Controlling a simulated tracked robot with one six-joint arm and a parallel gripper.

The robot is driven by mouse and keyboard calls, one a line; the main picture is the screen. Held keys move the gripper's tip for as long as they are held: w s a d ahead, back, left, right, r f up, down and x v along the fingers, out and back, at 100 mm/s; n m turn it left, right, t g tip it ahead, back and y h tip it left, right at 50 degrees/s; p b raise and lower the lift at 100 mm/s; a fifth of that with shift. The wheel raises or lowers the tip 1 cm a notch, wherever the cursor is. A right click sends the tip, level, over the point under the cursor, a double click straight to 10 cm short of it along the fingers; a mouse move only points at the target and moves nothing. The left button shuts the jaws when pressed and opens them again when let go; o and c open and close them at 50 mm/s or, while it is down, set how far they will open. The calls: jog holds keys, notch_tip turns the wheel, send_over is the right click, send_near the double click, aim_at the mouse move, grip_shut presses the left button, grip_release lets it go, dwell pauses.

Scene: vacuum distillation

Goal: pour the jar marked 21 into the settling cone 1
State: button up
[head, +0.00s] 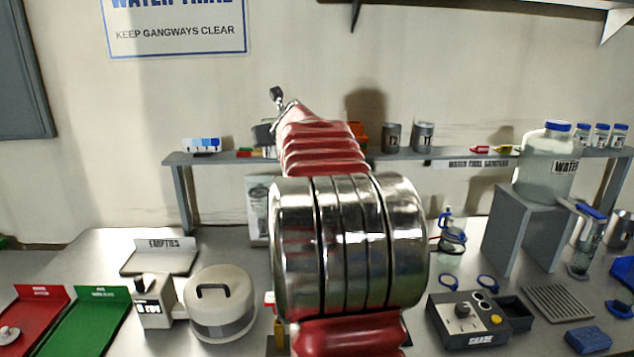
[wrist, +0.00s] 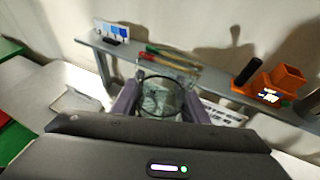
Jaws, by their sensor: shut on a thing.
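In the wrist view my gripper (wrist: 160,100) is shut on a clear glass jar (wrist: 160,97), with a grey-purple finger on each side. The jar has a dark round rim, and pale contents or background show through it. No number can be read on it. The jar is held in front of the wall shelf. In the head view my red and chrome arm covers the middle and hides the jar and most of the gripper. I cannot make out a settling cone marked 1 in either view.
Two grey jars, seemingly 12 (head: 392,137) and 11 (head: 423,136), stand on the wall shelf (head: 460,154). A large water bottle (head: 546,165) stands on a grey stand at right. A control box (head: 467,318), a round lidded pot (head: 221,303) and red and green trays (head: 88,318) occupy the bench.

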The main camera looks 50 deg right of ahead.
aim_at(267, 148)
jog(key=s+a+r, duration=0.1)
jog(key=s+a, duration=0.6)
jog(key=a, duration=0.1)
jog(key=shift+s+a+r, duration=0.15)
jog(key=shift+r, duration=0.05)
dwell(0.5)
dwell(0.5)
